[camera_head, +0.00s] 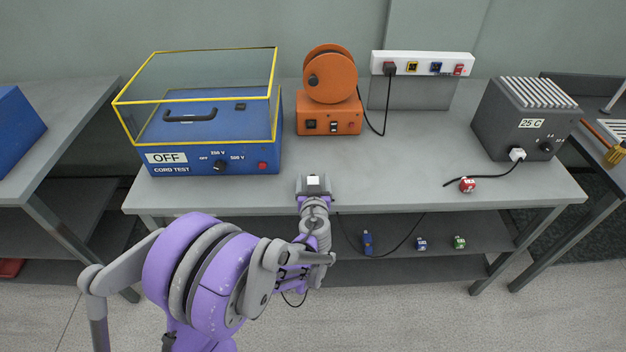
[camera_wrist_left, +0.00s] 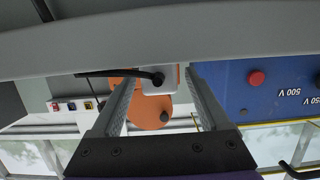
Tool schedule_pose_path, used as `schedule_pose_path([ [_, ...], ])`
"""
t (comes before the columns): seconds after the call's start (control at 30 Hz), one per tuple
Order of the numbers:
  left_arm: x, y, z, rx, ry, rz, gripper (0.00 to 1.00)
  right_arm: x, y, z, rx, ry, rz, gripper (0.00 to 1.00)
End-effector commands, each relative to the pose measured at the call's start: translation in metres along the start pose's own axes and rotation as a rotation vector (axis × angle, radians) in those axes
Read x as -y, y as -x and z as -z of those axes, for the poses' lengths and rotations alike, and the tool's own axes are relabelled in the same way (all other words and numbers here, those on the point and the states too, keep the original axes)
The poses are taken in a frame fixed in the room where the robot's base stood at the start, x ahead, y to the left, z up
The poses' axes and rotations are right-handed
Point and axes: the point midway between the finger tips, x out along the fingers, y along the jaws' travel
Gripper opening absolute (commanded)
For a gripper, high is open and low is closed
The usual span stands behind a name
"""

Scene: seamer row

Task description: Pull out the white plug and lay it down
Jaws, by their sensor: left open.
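My left gripper (camera_head: 314,187) is over the front edge of the middle bench, its jaws open. In the left wrist view, its two fingers (camera_wrist_left: 160,92) stand on either side of a white plug-like block (camera_wrist_left: 170,86), with visible gaps beside it. A black cord leaves the block to the left. A white patch (camera_head: 313,181) shows at the fingertips in the head view. My right gripper is not in view.
A blue cord tester (camera_head: 215,150) with a yellow-framed cover stands left; an orange reel unit (camera_head: 330,115) stands behind my gripper. A white socket strip (camera_head: 421,58) is at the back. Coloured plugs lie on the lower shelf (camera_head: 390,263).

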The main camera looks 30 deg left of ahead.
Motion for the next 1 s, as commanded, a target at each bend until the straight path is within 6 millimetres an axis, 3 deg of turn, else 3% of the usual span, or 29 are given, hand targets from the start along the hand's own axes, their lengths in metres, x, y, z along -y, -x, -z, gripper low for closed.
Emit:
schedule_pose_path([
  [0.5,-0.001,0.090,0.001,0.000,-0.001,-0.003,0.79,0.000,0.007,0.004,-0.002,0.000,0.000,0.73],
  [0.7,0.000,0.105,0.000,0.000,0.000,-0.001,0.79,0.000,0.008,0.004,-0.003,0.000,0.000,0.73],
  [1.0,0.000,0.106,0.000,0.000,0.000,0.000,0.79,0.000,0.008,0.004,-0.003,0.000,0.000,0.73],
])
